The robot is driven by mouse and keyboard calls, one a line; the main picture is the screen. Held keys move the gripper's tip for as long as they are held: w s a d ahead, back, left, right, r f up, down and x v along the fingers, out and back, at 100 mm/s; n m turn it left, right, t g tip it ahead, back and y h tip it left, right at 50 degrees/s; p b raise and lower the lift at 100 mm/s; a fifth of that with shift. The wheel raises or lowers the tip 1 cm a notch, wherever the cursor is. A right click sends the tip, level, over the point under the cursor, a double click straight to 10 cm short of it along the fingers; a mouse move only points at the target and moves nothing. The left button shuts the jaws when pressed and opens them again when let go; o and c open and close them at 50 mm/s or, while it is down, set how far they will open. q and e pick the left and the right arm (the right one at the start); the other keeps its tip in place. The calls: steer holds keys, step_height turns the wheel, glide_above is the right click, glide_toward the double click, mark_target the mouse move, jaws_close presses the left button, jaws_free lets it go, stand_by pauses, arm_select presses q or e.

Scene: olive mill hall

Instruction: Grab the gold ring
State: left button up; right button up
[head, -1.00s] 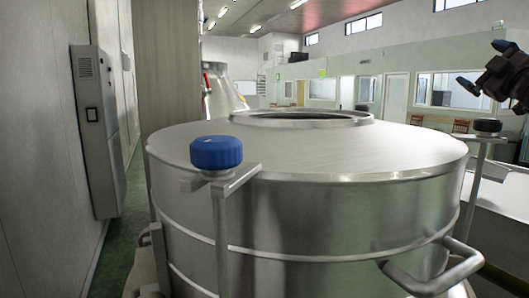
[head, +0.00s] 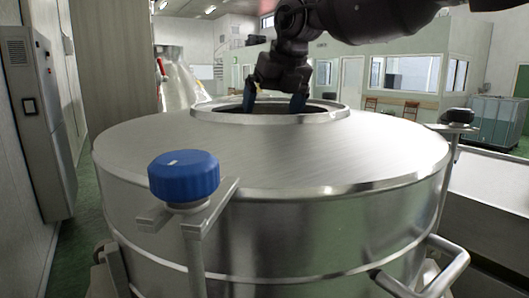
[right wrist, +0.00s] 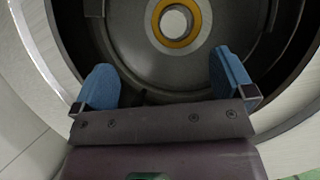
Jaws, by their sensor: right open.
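The gold ring (right wrist: 181,43) shows in the right wrist view near the top edge, around a pale round hub inside the metal tank. It lies down inside the tank, beyond my fingertips and apart from them. In the head view the ring is hidden by the tank's wall and lid. My right gripper (head: 274,106) is at the round opening of the tank, pointing down into it. In the right wrist view its two blue fingers (right wrist: 163,68) are spread wide with nothing between them. My left gripper is not in view.
The steel tank (head: 280,225) fills the foreground, with a raised rim (head: 325,117) around its opening. A blue knob (head: 184,176) and a black knob (head: 457,116) stand at its sides. A side handle (head: 450,265) sticks out at lower right. A grey wall cabinet (head: 38,120) stands at left.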

steer(key=shift+h, duration=0.6)
steer(key=x, duration=0.3)
steer(key=d+x, duration=0.1)
steer(key=x, duration=0.1)
steer(key=shift+w+f, duration=0.1)
steer(key=shift+f, duration=0.3)
steer(key=p+x, duration=0.1)
steer(key=x, duration=0.3)
steer(key=shift+w+a+f+p, duration=0.1)
steer(key=shift+w+p, duration=0.1)
steer(key=shift+p, duration=0.2)
steer(key=shift+w+f, duration=0.2)
steer(key=shift+f, duration=0.3)
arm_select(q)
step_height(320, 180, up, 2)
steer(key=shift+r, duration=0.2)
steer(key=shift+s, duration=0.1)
arm_select(e)
steer(key=shift+c, duration=0.3)
steer(key=c, duration=0.9)
